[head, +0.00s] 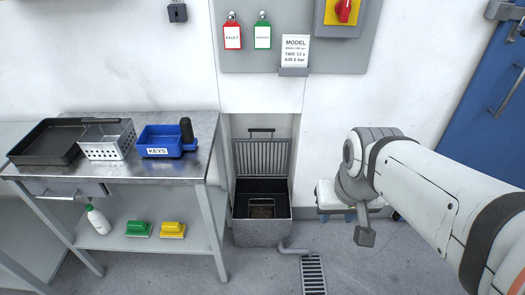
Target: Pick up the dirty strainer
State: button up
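An open dark metal tank (240,232) stands on the floor in the wall recess. Inside it is a dark strainer with an upright handle frame (262,201) and brown dirt (262,212) in its bottom. Its lower sides are hidden by the tank walls. My arm reaches in from the right. My gripper (365,236) appears as a small grey end piece below the wrist, right of the tank and apart from it. Its fingers cannot be made out, and I see nothing held.
A slatted grate (262,158) stands raised behind the tank. The steel table (130,178) at left holds a black tray (45,145), a perforated basket (105,140) and a blue KEYS bin (160,141). A white stool-like object (328,195) is partly behind my arm. A floor drain (313,272) lies in front.

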aim_at(262, 211)
jog(key=i, duration=1.4)
